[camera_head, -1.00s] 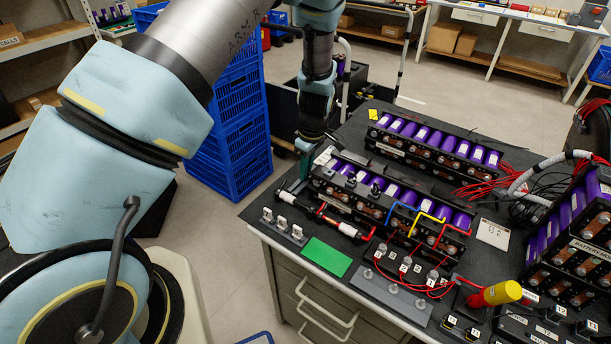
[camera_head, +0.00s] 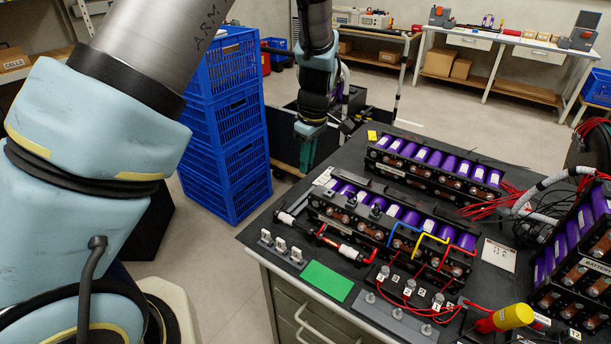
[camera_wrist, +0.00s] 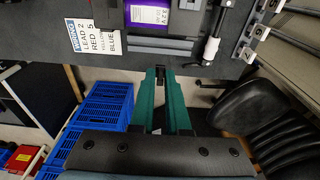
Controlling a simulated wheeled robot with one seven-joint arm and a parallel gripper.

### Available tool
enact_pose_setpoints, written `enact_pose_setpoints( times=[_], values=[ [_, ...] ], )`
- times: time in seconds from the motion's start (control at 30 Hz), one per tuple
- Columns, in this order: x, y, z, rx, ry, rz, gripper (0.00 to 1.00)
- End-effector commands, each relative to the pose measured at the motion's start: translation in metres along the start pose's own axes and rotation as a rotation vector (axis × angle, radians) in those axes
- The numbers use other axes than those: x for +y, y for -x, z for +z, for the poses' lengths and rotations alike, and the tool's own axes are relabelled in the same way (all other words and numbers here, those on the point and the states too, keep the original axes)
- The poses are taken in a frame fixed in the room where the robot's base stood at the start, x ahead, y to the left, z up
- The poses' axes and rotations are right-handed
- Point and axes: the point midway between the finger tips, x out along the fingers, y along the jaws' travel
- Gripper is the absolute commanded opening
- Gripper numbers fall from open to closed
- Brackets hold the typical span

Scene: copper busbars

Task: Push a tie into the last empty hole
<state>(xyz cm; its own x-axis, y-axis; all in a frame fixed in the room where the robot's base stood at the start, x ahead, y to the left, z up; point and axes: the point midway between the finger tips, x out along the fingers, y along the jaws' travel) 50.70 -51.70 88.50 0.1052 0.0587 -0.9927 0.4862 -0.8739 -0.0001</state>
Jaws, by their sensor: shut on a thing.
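My gripper (camera_head: 306,158) hangs with its green fingers pointing down, beside the far left end of the front battery module (camera_head: 395,226). In the wrist view the fingers (camera_wrist: 160,72) are close together, with a small dark piece between their tips. It is too small to make out clearly, but it may be a tie. The module's near end, with a purple cell (camera_wrist: 150,13), lies beyond the fingertips in the wrist view. The tie and the empty hole cannot be told apart from the other dark parts in the head view.
A second module (camera_head: 436,165) stands behind. A green card (camera_head: 327,281), a grey holder with white pieces (camera_head: 281,248) and a red-and-white tool (camera_head: 340,246) lie in front. A yellow-handled tool (camera_head: 512,317) is at the right. Blue crates (camera_head: 226,130) stand left of the bench.

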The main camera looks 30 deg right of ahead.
Motion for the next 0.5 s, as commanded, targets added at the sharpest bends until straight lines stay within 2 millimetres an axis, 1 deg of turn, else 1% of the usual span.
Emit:
enact_pose_setpoints(
  times=[0.03,0.2,0.3,0.4,0.5],
  values=[
    [-0.001,0.014,0.006,-0.001,-0.005,0.000,0.00],
    [-0.009,0.049,0.034,-0.001,-0.008,-0.005,0.00],
    [-0.015,0.064,0.051,-0.001,-0.008,-0.007,0.00],
    [-0.019,0.074,0.064,0.000,-0.007,-0.007,0.00],
    [-0.023,0.079,0.071,0.000,-0.004,-0.009,0.00]
  ],
)
